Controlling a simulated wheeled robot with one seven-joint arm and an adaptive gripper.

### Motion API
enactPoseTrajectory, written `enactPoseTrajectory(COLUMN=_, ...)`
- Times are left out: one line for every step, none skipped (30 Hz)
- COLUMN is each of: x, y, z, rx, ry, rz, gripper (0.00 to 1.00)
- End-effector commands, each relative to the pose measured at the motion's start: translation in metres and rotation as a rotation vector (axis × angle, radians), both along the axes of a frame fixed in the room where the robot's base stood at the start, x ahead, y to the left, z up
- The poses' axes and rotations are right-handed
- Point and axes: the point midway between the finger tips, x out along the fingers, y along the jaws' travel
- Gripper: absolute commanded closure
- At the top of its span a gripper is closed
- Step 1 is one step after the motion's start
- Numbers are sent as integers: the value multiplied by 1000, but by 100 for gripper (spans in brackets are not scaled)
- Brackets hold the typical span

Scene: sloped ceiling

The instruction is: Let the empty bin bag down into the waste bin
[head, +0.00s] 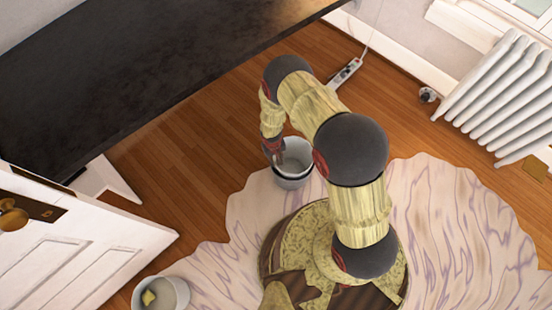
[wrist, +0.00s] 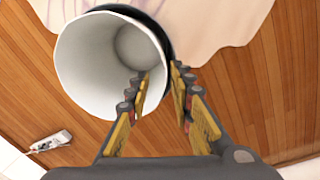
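My gripper (wrist: 159,73) is at the liner's rim, one finger over the opening and the other outside. A gap shows between the fingertips; they look open. My gripper also shows in the head view (head: 274,152).
A second white bin (head: 176,292) with a yellow thing inside stands at the lower left, near the white door (head: 80,235).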

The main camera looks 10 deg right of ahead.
Motion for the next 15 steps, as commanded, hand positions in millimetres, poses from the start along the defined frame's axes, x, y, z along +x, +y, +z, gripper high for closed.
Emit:
enactPoseTrajectory(x=0, y=0, z=0, rx=0, ry=0, rz=0, gripper=74)
enactPoseTrajectory(x=0, y=0, z=0, rx=0, ry=0, rz=0, gripper=74)
enactPoseTrajectory(x=0, y=0, z=0, rx=0, ry=0, rz=0, gripper=74)
enactPoseTrajectory(x=0, y=0, z=0, rx=0, ry=0, rz=0, gripper=74)
enactPoseTrajectory(x=0, y=0, z=0, rx=0, ry=0, rz=0, gripper=74)
enactPoseTrajectory(x=0, y=0, z=0, rx=0, ry=0, rz=0, gripper=74)
enactPoseTrajectory(x=0, y=0, z=0, rx=0, ry=0, rz=0, gripper=74)
enactPoseTrajectory(x=0, y=0, z=0, rx=0, ry=0, rz=0, gripper=74)
enactPoseTrajectory(x=0, y=0, z=1, rx=0, ry=0, rz=0, gripper=74)
enactPoseTrajectory(x=0, y=0, z=2, rx=0, ry=0, rz=0, gripper=74)
enactPoseTrajectory(x=0, y=0, z=3, rx=0, ry=-1, rz=0, gripper=74)
enactPoseTrajectory(x=0, y=1, z=6, rx=0, ry=-1, rz=-1, gripper=74)
enactPoseTrajectory(x=1, y=1, z=9, rx=0, ry=-1, rz=-1, gripper=74)
enactPoseTrajectory(x=1, y=1, z=13, rx=0, ry=-2, rz=-1, gripper=74)
enactPoseTrajectory(x=2, y=2, z=19, rx=1, ry=-3, rz=-1, gripper=74)
